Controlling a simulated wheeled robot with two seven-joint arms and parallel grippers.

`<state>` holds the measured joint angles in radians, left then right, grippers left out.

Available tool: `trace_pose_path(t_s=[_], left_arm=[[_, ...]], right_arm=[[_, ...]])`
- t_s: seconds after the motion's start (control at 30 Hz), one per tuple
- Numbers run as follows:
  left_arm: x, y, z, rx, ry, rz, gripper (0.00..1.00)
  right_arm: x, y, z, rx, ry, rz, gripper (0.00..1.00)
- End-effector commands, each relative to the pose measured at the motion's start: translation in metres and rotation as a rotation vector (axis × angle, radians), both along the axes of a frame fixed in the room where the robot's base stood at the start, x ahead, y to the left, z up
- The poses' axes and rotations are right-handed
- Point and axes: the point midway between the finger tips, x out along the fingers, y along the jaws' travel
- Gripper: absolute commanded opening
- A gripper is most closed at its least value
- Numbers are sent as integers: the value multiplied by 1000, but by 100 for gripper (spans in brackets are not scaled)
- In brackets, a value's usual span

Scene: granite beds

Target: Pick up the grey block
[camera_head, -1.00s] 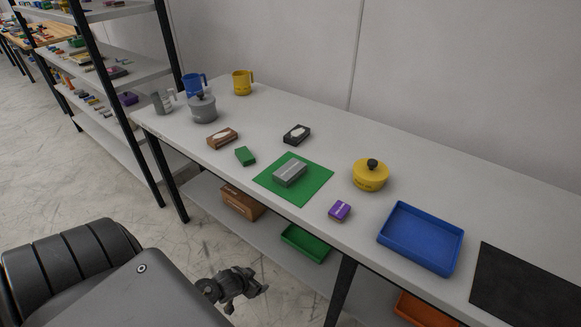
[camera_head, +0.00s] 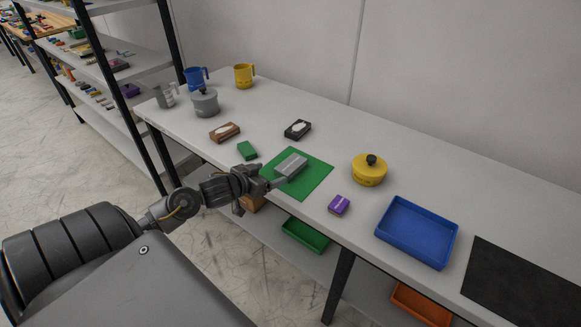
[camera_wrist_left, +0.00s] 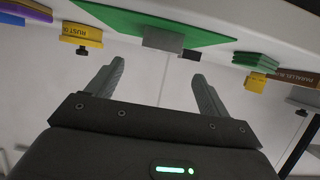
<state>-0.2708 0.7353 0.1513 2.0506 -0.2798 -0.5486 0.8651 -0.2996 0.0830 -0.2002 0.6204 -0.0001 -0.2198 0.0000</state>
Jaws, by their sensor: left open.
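The grey block (camera_head: 291,165) lies on a green mat (camera_head: 313,181) on the long table. My left gripper (camera_head: 276,184) is at the table's front side, close to the near left of the block. In the left wrist view the open fingers (camera_wrist_left: 157,72) point toward the block (camera_wrist_left: 162,40), with a gap between them and it. Nothing is between the fingers. That view is upside down, with the green mat (camera_wrist_left: 140,22) along its top. My right gripper is not in view.
A green block (camera_head: 247,150), a brown box (camera_head: 225,132) and a black box (camera_head: 298,130) lie left of and behind the mat. A purple block (camera_head: 339,205), yellow pot (camera_head: 369,170) and blue tray (camera_head: 417,232) are to the right. Mugs and a grey pot (camera_head: 205,103) stand farther left.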

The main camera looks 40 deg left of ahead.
Motion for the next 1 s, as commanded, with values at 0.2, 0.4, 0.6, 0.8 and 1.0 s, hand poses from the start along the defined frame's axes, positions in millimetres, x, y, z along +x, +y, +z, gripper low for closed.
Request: trace_pose_path(t_s=[0.2, 0.4, 0.6, 0.8, 1.0], left_arm=[[30, 0, -11, -2, -1, 3, 80], [48, -1, -19, -1, 0, 1, 80], [54, -1, -20, -1, 0, 1, 80], [82, -1, -23, -1, 0, 1, 80], [99, -1, -34, 0, 1, 1, 80]], right_arm=[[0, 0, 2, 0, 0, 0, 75], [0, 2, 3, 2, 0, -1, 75], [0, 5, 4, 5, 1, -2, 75], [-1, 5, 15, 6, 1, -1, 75], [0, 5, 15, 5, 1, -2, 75]])
